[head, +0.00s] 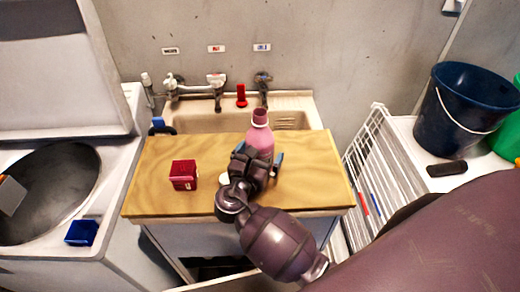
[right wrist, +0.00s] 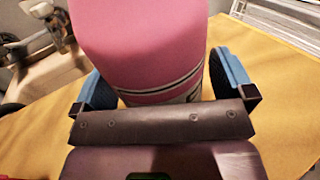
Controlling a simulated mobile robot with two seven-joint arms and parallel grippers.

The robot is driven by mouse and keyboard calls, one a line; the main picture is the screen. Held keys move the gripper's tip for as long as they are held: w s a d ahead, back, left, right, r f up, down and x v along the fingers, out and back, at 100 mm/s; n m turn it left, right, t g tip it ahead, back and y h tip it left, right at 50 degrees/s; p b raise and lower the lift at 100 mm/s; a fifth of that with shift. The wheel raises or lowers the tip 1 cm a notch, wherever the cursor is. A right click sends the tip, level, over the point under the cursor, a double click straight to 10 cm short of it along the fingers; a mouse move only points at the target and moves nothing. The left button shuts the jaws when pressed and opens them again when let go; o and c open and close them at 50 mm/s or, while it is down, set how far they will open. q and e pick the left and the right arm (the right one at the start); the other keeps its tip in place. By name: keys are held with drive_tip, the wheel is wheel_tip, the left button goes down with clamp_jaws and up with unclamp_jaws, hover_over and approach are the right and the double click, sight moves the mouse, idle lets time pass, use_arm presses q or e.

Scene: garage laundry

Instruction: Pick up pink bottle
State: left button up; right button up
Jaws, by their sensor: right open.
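The pink bottle (head: 260,138) stands upright on the wooden board (head: 150,190) in front of the sink in the head view. In the right wrist view the bottle (right wrist: 140,45) fills the middle of the picture, with dark and white bands low on it. My right gripper (head: 263,160) is open at the bottle, and its body hides the bottle's lower part in the head view. In the right wrist view its blue fingers (right wrist: 158,80) stand on either side of the bottle. A gap shows at the right finger; contact at the left finger is unclear. My left gripper is not in view.
A dark red box (head: 183,175) sits on the board to the left. A small white round thing (head: 224,179) lies beside my gripper. The sink (head: 200,122) with its taps is behind. A white rack (head: 372,165) and a dark blue bucket (head: 465,110) are at right.

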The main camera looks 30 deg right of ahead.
drive_tip(key=c, duration=1.1)
drive_tip(key=shift+c, duration=0.7)
drive_tip(key=shift+r, duration=0.15)
